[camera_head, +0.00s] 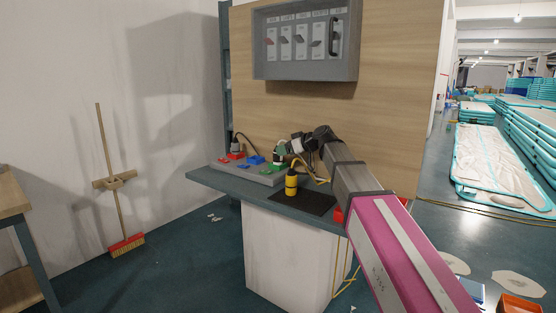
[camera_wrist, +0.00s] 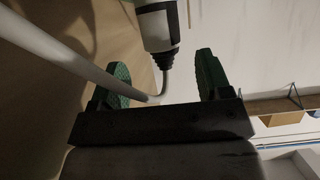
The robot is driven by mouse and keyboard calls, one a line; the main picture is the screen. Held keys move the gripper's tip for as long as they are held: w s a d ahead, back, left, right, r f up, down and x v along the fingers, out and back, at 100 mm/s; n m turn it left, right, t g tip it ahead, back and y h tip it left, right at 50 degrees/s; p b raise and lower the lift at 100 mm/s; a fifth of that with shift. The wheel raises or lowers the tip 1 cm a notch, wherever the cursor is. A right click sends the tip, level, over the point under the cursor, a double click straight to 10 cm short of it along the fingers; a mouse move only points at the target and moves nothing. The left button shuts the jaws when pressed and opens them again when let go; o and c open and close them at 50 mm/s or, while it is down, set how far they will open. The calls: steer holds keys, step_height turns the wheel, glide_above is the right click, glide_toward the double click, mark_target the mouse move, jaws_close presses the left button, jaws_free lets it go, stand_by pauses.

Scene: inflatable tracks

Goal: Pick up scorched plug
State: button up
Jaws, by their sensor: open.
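In the wrist view, a white and black plug (camera_wrist: 157,22) with a dark ribbed cable end lies ahead of my gripper (camera_wrist: 162,64). My gripper is open, with its green-padded fingers apart on either side of the plug's cable. In the head view my gripper (camera_head: 284,149) is at the counter, over the right part of a grey socket panel (camera_head: 265,178). A pale plug (camera_head: 277,156) shows there, partly hidden by the gripper. A dark plug (camera_head: 235,146) stands on the red socket at the left. I cannot make out scorch marks on either plug.
A yellow and black cylinder (camera_head: 291,183) stands on a black mat (camera_head: 312,204) at the counter's front. A thick pale cable (camera_wrist: 55,50) crosses the wrist view close to the left finger. A switch box (camera_head: 305,45) hangs on the wooden wall behind.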

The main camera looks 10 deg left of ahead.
steer(key=x, duration=0.4)
steer(key=shift+a+f, duration=0.2)
steer(key=shift+a, duration=0.15)
steer(key=shift+s, duration=0.1)
steer(key=c, duration=1)
steer(key=shift+c, duration=0.2)
steer(key=shift+r, duration=0.15)
